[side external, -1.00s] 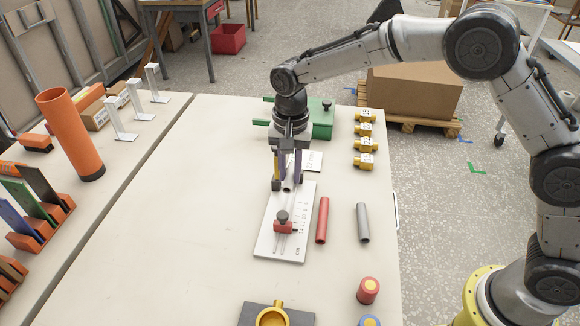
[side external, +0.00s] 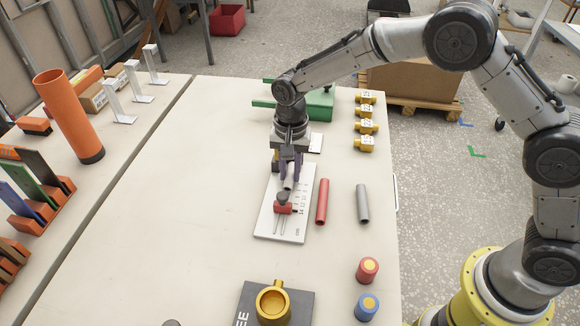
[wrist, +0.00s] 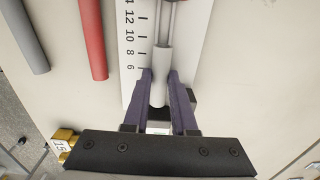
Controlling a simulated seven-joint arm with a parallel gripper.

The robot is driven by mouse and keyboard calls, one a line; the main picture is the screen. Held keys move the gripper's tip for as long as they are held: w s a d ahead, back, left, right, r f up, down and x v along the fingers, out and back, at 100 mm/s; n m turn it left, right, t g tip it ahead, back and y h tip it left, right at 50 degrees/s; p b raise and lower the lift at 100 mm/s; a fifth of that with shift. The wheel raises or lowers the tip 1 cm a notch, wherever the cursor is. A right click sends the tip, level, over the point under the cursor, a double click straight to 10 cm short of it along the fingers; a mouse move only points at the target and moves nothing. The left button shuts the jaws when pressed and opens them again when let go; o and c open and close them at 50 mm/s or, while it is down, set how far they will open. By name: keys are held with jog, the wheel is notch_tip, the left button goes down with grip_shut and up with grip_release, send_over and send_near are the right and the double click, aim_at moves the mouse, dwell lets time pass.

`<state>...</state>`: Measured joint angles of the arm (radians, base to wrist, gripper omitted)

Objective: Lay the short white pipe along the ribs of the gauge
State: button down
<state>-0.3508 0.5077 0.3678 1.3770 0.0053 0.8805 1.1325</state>
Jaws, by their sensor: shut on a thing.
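My gripper (side external: 289,178) is shut on the short white pipe (side external: 289,183), over the far half of the white gauge (side external: 265,222). In the wrist view the pipe (wrist: 159,92) sits between the two purple fingers and points along the gauge's length, in line with its thin ribs (wrist: 166,18). The pipe's front end is close to the red slider with a dark knob (side external: 284,203). The scale numbers (wrist: 130,37) run beside the ribs. I cannot tell whether the pipe touches the ribs. The fingers hide part of it.
A red pipe (side external: 322,202) and a grey pipe (side external: 362,204) lie right of the gauge. A gold cup (side external: 273,303) sits on a dark block in front. Red (side external: 367,270) and blue (side external: 367,307) cylinders stand at front right. The table left of the gauge is clear.

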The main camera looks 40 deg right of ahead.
aim_at(291, 174)
jog(key=c, duration=0.6)
grip_release()
jog(key=shift+c, duration=0.2)
jog(key=shift+r, duration=0.1)
notch_tip(291, 174, up, 14)
jog(key=shift+f, duration=0.2)
jog(key=shift+d, duration=0.1)
